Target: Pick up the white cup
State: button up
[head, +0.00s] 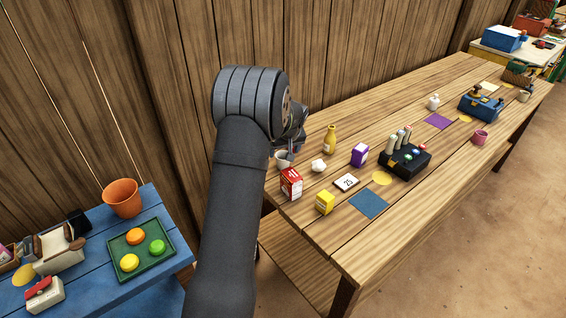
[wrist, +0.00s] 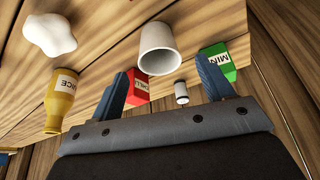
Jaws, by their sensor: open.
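The white cup (wrist: 158,45) shows in the wrist view, its open mouth facing the camera, just beyond and between my fingertips. In the head view the cup (head: 281,159) stands near the left end of the wooden table, partly hidden by my arm. My gripper (wrist: 163,82) is open, one finger on each side of the picture below the cup, with nothing held. In the head view my gripper (head: 292,143) is small and partly hidden, just above the cup. I cannot tell whether a finger touches it.
A red carton (head: 291,184), a white lumpy object (head: 318,166) and a yellow bottle (head: 330,140) stand near the cup. The wrist view also shows a green box (wrist: 220,62) and a small white cylinder (wrist: 181,93). A purple box (head: 360,155) stands farther right.

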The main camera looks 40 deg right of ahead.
aim_at(283, 155)
jog(key=x, duration=0.5)
jog(key=shift+w+d, duration=0.1)
jog(key=c, duration=1)
jog(key=shift+c, duration=0.2)
jog(key=shift+r, duration=0.1)
